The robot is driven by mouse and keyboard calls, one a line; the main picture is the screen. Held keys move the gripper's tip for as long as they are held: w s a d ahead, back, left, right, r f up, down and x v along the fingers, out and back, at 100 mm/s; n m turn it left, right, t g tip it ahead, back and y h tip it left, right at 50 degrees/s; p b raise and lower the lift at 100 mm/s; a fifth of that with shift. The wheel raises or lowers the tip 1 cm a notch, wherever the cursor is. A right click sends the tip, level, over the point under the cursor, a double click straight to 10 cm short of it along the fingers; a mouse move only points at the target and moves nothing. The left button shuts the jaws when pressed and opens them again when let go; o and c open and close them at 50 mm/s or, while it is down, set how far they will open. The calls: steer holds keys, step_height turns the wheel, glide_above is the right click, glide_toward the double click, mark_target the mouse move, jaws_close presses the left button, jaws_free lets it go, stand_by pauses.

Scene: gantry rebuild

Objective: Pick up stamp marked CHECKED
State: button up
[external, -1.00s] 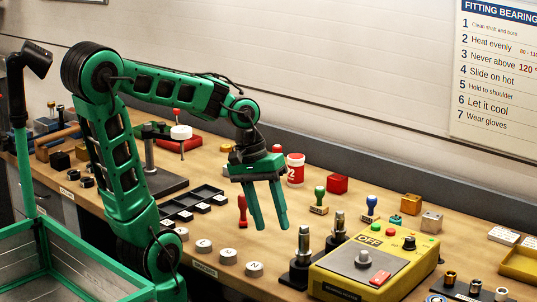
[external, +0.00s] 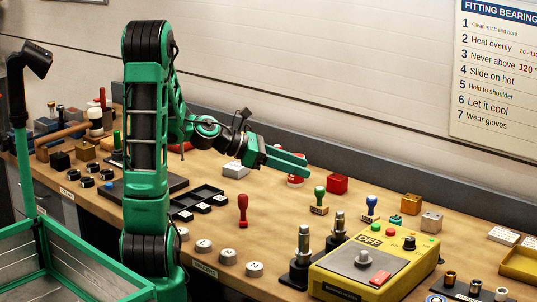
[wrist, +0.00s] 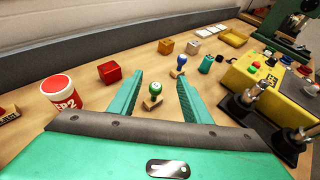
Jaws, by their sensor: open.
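A stamp with a green handle (external: 320,192) and a wooden base stands upright on the bench. In the wrist view the green-handled stamp (wrist: 155,88) shows between my fingers, ahead of the palm. A blue-handled stamp (external: 371,203) stands to its right; it also shows farther off in the wrist view (wrist: 181,62). A red stamp (external: 243,209) stands at the left, nearer the front. I cannot read the word CHECKED on any of them. My gripper (external: 307,166) is open and empty, reaching right above the bench; it also shows in the wrist view (wrist: 160,77).
A red and white cup (wrist: 64,92) stands left of my fingers. A red block (external: 337,184) is behind the green stamp. A yellow control box (external: 372,262) and upright metal posts (external: 304,245) are at the right front. Bare bench lies between the red and green stamps.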

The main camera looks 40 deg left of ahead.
glide_toward(319, 200)
steer(key=shift+w+d+r, duration=0.3)
steer(key=shift+w+d, duration=0.25)
steer(key=shift+w, duration=0.05)
steer(key=shift+w+d+r, duration=0.3)
steer(key=shift+w+d, duration=0.25)
steer(key=shift+w, duration=0.05)
steer(key=x, duration=0.5)
steer(key=shift+w+d+f, duration=0.1)
steer(key=shift+d+f, duration=0.05)
steer(key=shift+w+a+x, duration=0.1)
steer(key=shift+x, duration=1.25)
steer(key=shift+w+a+x, duration=0.1)
steer(key=shift+a+x, duration=0.05)
steer(key=shift+x, duration=1.2)
jaws_close()
